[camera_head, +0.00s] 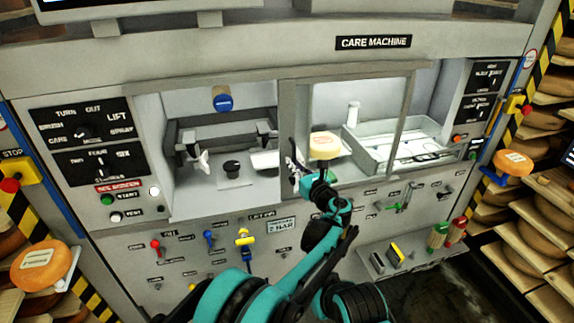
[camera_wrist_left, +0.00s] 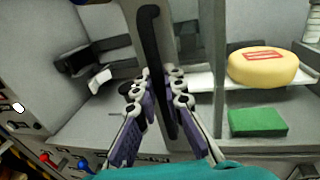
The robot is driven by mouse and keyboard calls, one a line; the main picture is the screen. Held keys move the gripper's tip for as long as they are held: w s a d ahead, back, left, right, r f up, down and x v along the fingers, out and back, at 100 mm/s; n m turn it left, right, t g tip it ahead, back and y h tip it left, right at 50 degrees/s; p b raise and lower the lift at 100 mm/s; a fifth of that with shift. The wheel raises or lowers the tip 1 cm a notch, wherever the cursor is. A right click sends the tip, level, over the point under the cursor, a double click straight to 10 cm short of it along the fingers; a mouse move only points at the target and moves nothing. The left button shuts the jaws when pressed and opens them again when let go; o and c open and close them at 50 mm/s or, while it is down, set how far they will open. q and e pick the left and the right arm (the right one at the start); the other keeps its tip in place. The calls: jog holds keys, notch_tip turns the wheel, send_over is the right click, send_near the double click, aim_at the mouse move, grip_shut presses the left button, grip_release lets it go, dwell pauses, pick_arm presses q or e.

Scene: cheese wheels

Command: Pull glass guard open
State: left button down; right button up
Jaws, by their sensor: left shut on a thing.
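The glass guard (camera_head: 288,112) is a grey-framed clear pane at the front of the care machine's opening. Its frame spans the right part of the opening in the head view. In the left wrist view, a black upright handle (camera_wrist_left: 150,35) stands on the guard's grey post (camera_wrist_left: 124,22). My left gripper (camera_head: 297,170) is at the guard's left post. Its fingers (camera_wrist_left: 158,98) are shut on the handle, one on each side of its lower part. My forearm hides part of the machine front below. My right gripper is not in view.
A yellow cheese wheel (camera_head: 325,146) sits inside the machine, with a green block (camera_wrist_left: 258,122) below it in the left wrist view. Knobs and levers, such as a blue lever (camera_head: 208,237), stick out below the opening. Cheese shelves (camera_head: 520,235) stand at the right.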

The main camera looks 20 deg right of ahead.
pick_arm(q)
jog(key=shift+d, duration=0.15)
jog(key=c, duration=1.6)
grip_release()
jog(key=shift+w, duration=0.1)
jog(key=shift+r, duration=0.1)
notch_tip(320, 180, up, 10)
jog(key=shift+f, duration=0.1)
